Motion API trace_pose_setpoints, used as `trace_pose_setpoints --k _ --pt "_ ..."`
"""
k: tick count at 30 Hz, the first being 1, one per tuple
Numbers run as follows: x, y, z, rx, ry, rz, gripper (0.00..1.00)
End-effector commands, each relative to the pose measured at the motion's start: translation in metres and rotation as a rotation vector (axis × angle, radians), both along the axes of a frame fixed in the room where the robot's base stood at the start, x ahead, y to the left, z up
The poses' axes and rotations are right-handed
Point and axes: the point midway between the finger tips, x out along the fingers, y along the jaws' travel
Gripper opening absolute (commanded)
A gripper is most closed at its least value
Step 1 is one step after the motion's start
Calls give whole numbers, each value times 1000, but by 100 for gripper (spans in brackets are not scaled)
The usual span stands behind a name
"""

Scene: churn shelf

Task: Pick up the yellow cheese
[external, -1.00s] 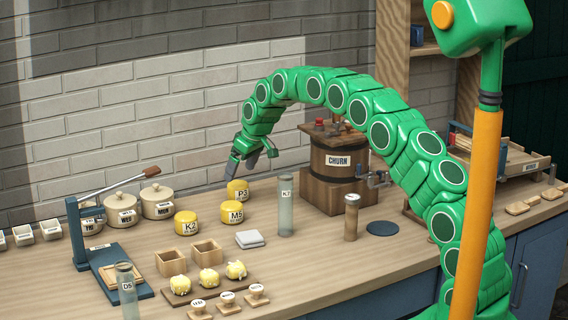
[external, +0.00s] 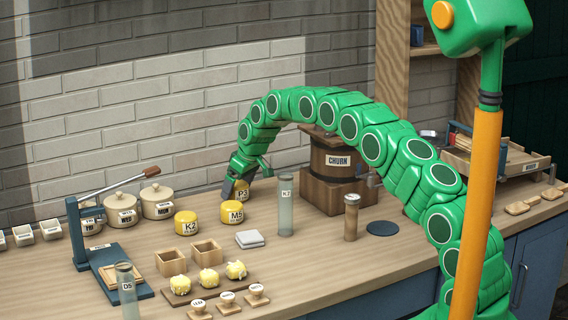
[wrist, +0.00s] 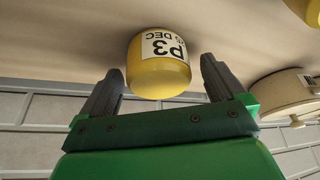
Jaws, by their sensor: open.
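Several yellow cheese rounds with white labels stand on the counter. The round labelled P3 (external: 242,195) is farthest back and is partly hidden by my gripper (external: 238,182). The M5 round (external: 232,215) stands in front of it, and the K2 round (external: 187,228) is to the left. In the wrist view my gripper (wrist: 161,66) is open, with one dark finger on each side of the P3 round (wrist: 158,80). The near part of P3 shows between the fingertips, with a gap visible on both sides.
A glass cylinder (external: 286,210) and the wooden churn (external: 336,165) stand to the right. Lidded pots (external: 122,212) and a lever press (external: 78,235) are at the left. The brick wall (external: 200,130) is close behind. Small wooden boxes (external: 171,264) stand in front.

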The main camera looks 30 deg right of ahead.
Motion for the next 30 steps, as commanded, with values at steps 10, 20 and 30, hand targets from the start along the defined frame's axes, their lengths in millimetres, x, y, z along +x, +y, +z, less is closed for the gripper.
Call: trace_pose_setpoints --k 10,20,30 --pt "0 0 1 0 0 0 53" --pt "0 0 1 0 -1 0 34" --pt "1 -1 23 1 -5 -1 34"
